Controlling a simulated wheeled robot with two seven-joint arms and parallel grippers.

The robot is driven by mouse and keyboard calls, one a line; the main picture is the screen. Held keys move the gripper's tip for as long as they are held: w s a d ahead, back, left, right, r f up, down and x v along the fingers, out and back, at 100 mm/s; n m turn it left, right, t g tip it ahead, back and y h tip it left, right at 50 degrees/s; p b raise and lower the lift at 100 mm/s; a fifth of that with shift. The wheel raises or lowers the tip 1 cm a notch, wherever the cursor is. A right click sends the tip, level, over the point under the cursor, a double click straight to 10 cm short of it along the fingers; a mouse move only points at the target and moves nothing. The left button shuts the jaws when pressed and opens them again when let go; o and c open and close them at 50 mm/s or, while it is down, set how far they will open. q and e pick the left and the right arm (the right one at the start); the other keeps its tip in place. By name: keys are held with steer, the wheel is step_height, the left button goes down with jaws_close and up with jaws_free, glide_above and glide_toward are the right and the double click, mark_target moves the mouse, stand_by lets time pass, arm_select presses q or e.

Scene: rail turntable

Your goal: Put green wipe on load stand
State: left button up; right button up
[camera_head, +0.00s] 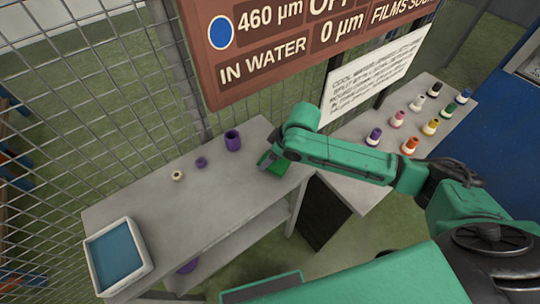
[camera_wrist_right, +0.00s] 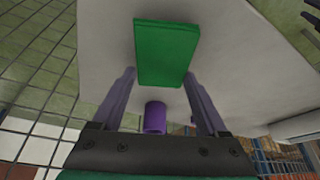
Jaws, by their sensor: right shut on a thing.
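The green wipe (camera_head: 277,168) is a flat green rectangle at the right end of the grey bench. It also shows in the right wrist view (camera_wrist_right: 166,50), between the tips of my right gripper (camera_wrist_right: 161,78). My right gripper (camera_head: 268,160) is shut on the wipe's near end. I cannot tell whether the wipe touches the bench or is held just above it. No thing is clearly recognisable as the load stand. My left gripper is not in view.
On the grey bench (camera_head: 150,205) stand a purple cup (camera_head: 233,140), a small purple piece (camera_head: 201,162), a cream ring (camera_head: 177,175) and a blue-filled white tray (camera_head: 116,256). Several coloured bottles (camera_head: 430,126) stand on the right bench. Wire mesh and a brown sign (camera_head: 300,45) rise behind.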

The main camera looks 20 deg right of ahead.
mark_target(283, 165)
steer(key=shift+w+a+f, duration=0.1)
steer(key=shift+w+f, duration=0.15)
steer(key=shift+f, duration=0.35)
steer(key=o, duration=1.1)
steer(key=v, duration=1.2)
steer(key=shift+r, duration=0.1)
